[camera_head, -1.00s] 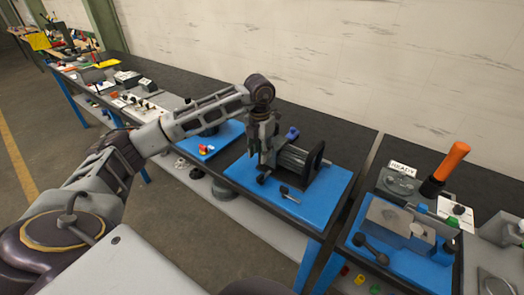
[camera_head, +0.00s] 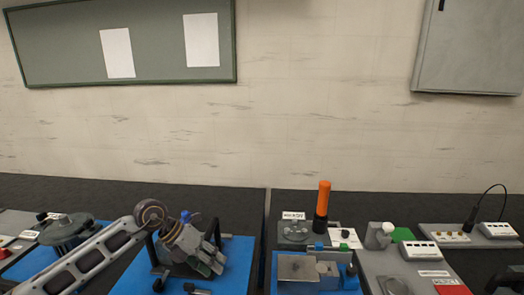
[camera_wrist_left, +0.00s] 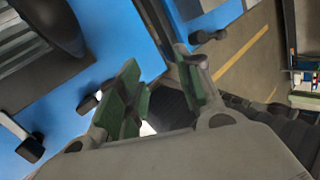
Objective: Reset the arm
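My left arm comes in from the lower left in the head view. Its gripper (camera_head: 212,256) is over a blue board (camera_head: 237,275) on the bench, tilted and pointing down to the right. It partly hides the black device on that board. In the left wrist view the gripper (camera_wrist_left: 160,78) has two green-padded fingers apart, with nothing held between them. A blue board (camera_wrist_left: 95,75) and part of a dark cylinder (camera_wrist_left: 57,22) show beyond the fingers. My right gripper is not in view.
Right of a bench seam stands an orange-handled tool (camera_head: 323,205) near a metal plate (camera_head: 297,268) on a blue base. Further right are white button boxes (camera_head: 432,255). A dark round device (camera_head: 65,230) stands at left. The bench's back strip is clear.

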